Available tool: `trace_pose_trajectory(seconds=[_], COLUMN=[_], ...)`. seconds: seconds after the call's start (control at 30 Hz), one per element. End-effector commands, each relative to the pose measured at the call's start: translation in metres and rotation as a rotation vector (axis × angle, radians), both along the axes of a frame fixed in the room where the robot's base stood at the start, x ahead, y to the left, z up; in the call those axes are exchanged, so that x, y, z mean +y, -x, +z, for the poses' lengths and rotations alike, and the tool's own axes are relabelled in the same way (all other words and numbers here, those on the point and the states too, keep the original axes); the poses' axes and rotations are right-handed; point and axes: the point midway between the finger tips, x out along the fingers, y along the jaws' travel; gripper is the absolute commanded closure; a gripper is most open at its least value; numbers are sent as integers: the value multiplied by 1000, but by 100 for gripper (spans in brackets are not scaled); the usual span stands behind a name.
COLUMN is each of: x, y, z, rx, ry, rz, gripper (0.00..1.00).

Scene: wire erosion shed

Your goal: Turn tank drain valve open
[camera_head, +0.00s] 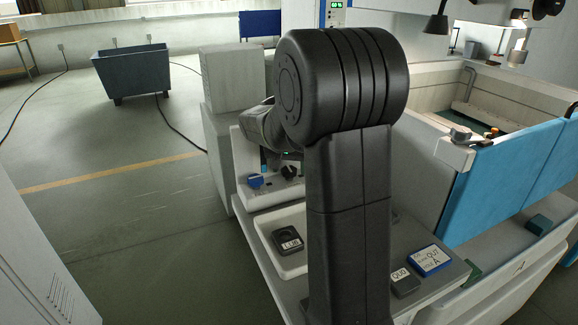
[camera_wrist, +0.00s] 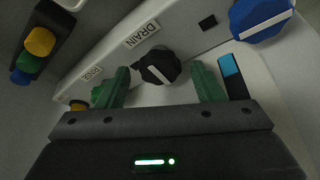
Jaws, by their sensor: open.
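In the wrist view, a black round knob (camera_wrist: 160,66) with a slanting white line sits on a pale panel (camera_wrist: 195,41), beside a label reading DRAIN (camera_wrist: 142,33). My gripper (camera_wrist: 160,74) is open, with one green finger on each side of the knob and a visible gap to each. I cannot tell how deep the fingers reach along it. The black knob also shows in the head view (camera_head: 289,171), on the low panel behind my arm. The gripper itself is hidden there by my arm.
A blue knob (camera_wrist: 261,17) with a white line is right of the black one. Yellow, green and blue buttons (camera_wrist: 38,42) are at upper left. In the head view, a white tray (camera_head: 291,262) holds a dark labelled block (camera_head: 287,239). A blue-panelled tank (camera_head: 495,180) stands right; floor is free left.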

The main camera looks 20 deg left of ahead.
Motion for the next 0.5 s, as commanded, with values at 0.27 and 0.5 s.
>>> trace_pose_trajectory(seconds=[0.27, 0.5], x=[0, 0], y=[0, 0], z=[0, 0], rx=[0, 0], ry=[0, 0], rz=[-1, -1], gripper=[47, 83])
